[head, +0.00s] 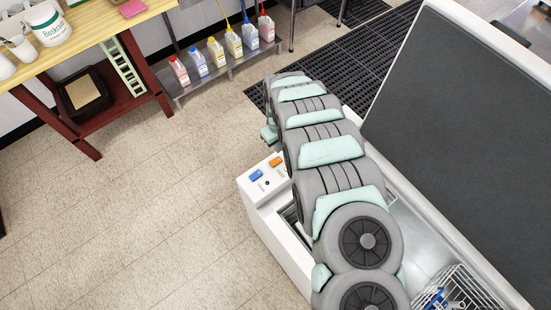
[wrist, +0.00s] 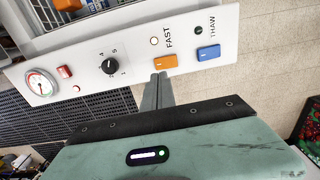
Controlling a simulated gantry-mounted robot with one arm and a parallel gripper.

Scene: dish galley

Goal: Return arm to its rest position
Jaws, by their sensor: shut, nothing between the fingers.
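My gripper (wrist: 159,90) is shut and empty in the wrist view, its narrow fingers pointing at the white control panel (wrist: 128,58). The fingertips are close to the orange FAST switch (wrist: 166,61); I cannot tell whether they touch it. The blue THAW switch (wrist: 208,52) is to its right. In the head view my arm reaches away from the camera over the white chest unit, and my gripper is hidden behind the arm. The blue switch (head: 256,175) and the orange switch (head: 276,161) show left of the arm.
The chest's dark raised lid (head: 465,110) stands at the right, with a wire basket (head: 455,290) inside the chest. A wooden table (head: 90,35) and a low shelf of bottles (head: 225,68) stand at the back. The tiled floor at left is clear.

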